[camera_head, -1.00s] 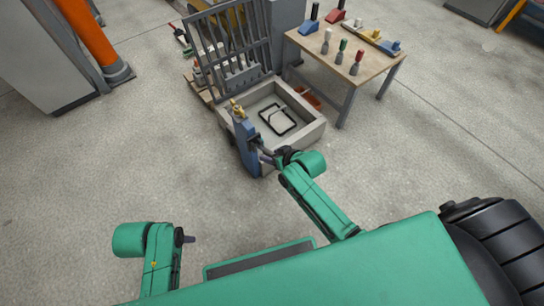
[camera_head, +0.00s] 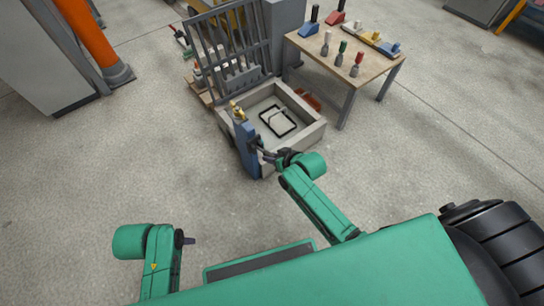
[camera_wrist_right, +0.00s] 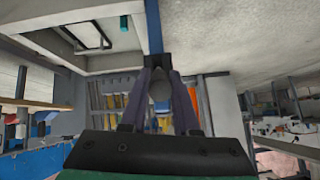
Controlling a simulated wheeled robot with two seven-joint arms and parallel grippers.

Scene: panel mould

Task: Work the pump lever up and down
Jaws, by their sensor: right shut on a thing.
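A dark slatted panel (camera_head: 230,50) stands behind the basin, and a black frame (camera_head: 291,129) lies inside it. A wooden table (camera_head: 315,52) with coloured tools stands at the right. The floor in front is clear.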

